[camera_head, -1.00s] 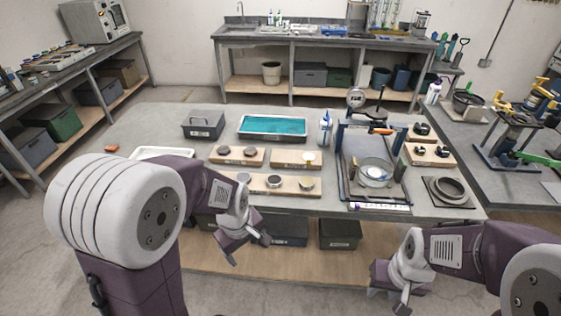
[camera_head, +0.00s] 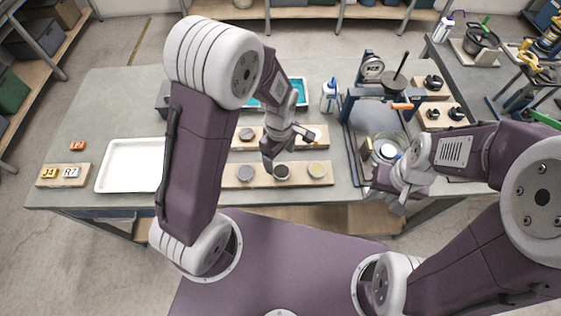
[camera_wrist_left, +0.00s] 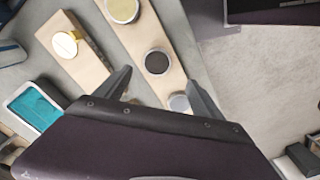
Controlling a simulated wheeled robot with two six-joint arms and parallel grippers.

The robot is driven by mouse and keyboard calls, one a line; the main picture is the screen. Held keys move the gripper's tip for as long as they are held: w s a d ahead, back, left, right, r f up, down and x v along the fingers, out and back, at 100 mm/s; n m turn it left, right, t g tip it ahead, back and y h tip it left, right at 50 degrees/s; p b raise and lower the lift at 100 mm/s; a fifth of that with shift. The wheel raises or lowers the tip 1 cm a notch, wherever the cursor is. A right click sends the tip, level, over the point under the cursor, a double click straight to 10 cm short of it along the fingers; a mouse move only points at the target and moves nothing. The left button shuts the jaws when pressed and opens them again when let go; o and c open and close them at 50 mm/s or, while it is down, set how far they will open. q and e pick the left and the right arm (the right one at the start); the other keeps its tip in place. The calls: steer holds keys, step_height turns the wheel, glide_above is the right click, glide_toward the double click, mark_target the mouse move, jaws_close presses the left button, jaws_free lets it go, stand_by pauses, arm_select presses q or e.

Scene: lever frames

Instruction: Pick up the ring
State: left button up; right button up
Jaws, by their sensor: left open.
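The grey ring seen earlier on a dark square plate at the right of the table cannot be made out now; my right arm covers that area. My left gripper (camera_head: 291,150) is over the wooden boards, open and empty. In the left wrist view its spread fingers (camera_wrist_left: 155,92) frame the front board (camera_wrist_left: 178,65). That board holds a yellow disc (camera_head: 317,169), a dark disc (camera_head: 281,171) and a grey disc (camera_head: 245,174). My right gripper (camera_head: 387,201) is at the table's front edge, left of its forearm; its opening is unclear.
A blue-framed press (camera_head: 352,104) stands right of centre, with a glass dish (camera_head: 386,148) partly behind my right wrist. A white tray (camera_head: 130,166) lies at left. A white bottle (camera_head: 329,96) and a teal-filled tray (camera_head: 299,92) stand behind the boards.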

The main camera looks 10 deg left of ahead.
mark_target(281, 171)
arm_select(q)
step_height(281, 171, down, 3)
steer(key=shift+s+f, duration=0.1)
steer(key=shift+f, duration=0.1)
steer(key=shift+w+f, duration=0.2)
steer(key=shift+f, duration=0.1)
steer(key=f, duration=0.2)
steer(key=f+p, duration=0.1)
steer(key=f, duration=0.1)
steer(key=shift+w+d+f, duration=0.15)
steer(key=shift+d+f, duration=0.05)
steer(key=shift+f, duration=0.15)
steer(key=shift+w+f, duration=0.15)
steer(key=shift+f, duration=0.05)
steer(key=shift+r, duration=0.1)
steer(key=c, duration=1.7)
